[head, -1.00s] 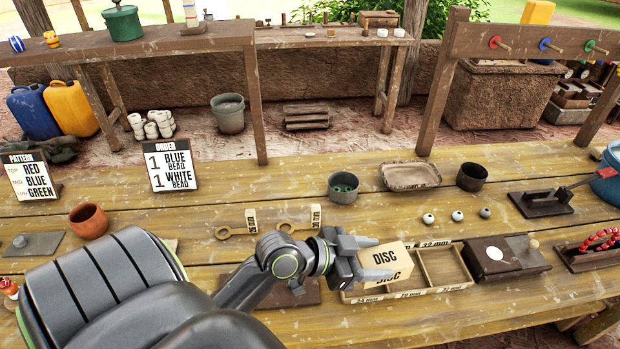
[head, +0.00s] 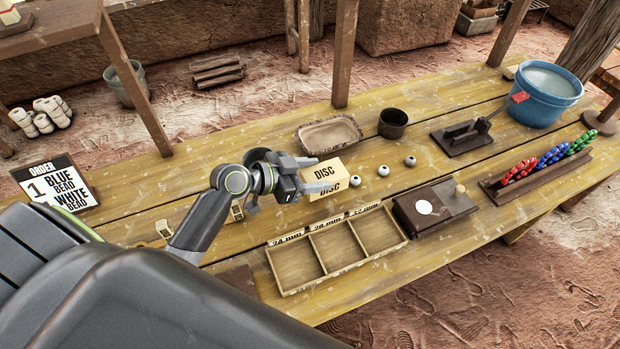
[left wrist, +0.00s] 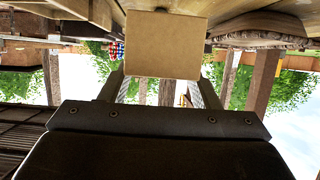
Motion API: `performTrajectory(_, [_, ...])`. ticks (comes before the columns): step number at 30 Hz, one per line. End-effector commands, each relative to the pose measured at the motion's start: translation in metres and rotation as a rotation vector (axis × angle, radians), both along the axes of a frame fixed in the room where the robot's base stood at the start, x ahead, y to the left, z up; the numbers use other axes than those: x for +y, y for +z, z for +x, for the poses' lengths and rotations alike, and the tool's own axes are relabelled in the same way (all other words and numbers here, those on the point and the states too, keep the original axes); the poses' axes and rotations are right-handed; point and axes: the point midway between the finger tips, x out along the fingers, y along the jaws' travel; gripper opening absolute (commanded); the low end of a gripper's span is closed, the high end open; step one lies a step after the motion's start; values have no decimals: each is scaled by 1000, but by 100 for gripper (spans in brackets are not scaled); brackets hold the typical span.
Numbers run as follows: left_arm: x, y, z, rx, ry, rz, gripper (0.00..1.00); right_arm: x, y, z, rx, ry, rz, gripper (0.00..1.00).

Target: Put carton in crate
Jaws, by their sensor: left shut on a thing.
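The carton, a small tan box marked DISC (head: 331,168), is held above the table in the head view. My left gripper (head: 312,176) is shut on it, with one finger on each side. In the left wrist view the carton's plain brown face (left wrist: 165,45) shows between the fingers. The carton appears just beyond the three-part wooden tray, left of the pale beads. A low box with things in it (head: 476,22) stands on the ground at the far back; I cannot tell whether it is the crate. My right gripper is not in view.
The three-part tray (head: 287,289) lies in front of the carton. Beads (head: 383,170), a shallow dish (head: 329,133), a dark cup (head: 393,123) and a dark wooden block (head: 436,206) stand nearby. A blue bucket (head: 545,95) and bead rack (head: 545,172) are to the right.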

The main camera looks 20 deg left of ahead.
Motion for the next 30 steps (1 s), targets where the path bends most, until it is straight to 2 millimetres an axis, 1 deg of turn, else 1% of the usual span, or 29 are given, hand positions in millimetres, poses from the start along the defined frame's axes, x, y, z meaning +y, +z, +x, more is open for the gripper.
performTrajectory(2, [0,-7,0,0,1,-3,25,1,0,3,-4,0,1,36])
performTrajectory(6, [0,-28,0,1,1,-3,25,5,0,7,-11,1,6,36])
performTrajectory(9, [0,-37,0,-2,1,-2,25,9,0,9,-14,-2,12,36])
performTrajectory(14, [0,-39,0,-4,0,0,25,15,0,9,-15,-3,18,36])
performTrajectory(17, [0,-39,0,-4,0,0,25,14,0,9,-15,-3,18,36])
performTrajectory(21, [0,-43,0,-4,0,0,25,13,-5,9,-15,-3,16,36])
performTrajectory(22, [0,-42,0,-2,1,0,60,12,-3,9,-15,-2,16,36])
performTrajectory(26, [0,-42,0,-2,1,0,77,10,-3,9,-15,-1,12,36])
performTrajectory(30, [0,-42,0,-2,1,0,78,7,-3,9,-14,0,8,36])
